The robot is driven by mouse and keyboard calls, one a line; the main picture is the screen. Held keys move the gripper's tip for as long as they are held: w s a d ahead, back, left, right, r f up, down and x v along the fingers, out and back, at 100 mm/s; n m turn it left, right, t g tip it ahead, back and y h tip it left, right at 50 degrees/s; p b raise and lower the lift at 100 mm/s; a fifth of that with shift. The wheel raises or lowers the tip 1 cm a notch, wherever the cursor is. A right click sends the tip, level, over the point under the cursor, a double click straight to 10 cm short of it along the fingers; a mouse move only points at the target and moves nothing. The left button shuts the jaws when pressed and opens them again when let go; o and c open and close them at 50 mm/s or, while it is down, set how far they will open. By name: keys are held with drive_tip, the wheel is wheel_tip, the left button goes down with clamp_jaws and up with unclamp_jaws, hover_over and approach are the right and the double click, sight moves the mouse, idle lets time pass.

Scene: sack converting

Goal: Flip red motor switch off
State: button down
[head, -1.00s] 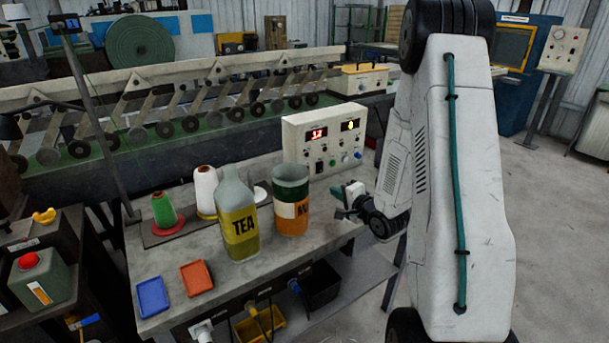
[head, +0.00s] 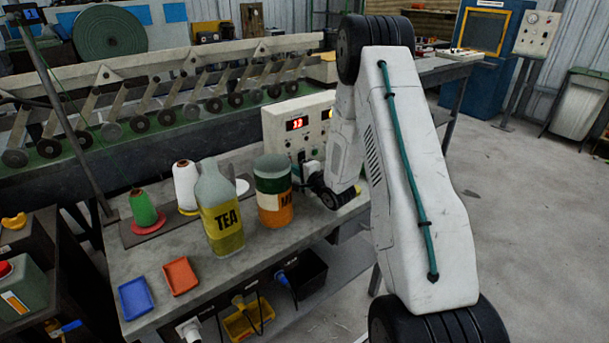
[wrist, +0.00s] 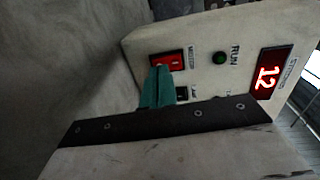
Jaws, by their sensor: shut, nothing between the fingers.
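The cream control box (head: 283,117) stands at the back of the grey bench. The wrist view shows its panel (wrist: 205,40) close up and turned sideways. The red motor switch (wrist: 167,61) sits in a black frame next to its label. My gripper (wrist: 160,72) has its teal fingers shut and empty, with their tips at the edge of the switch. I cannot tell if they touch it. The tips cover a small part of the switch. In the head view my gripper (head: 308,170) is in front of the box, and the switch is hidden there.
A green RUN lamp (wrist: 220,58), a black switch (wrist: 182,93) and a red digital display (wrist: 266,78) sit near the red switch. An orange-labelled jar (head: 273,190) and a TEA bottle (head: 219,215) stand left of my gripper. Blue and red trays (head: 136,298) (head: 181,276) lie at the front.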

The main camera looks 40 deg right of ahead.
drive_tip(key=shift+w, duration=0.45)
drive_tip(key=shift+f, duration=0.1)
drive_tip(key=shift+w+f, duration=0.15)
drive_tip(key=shift+w, duration=0.2)
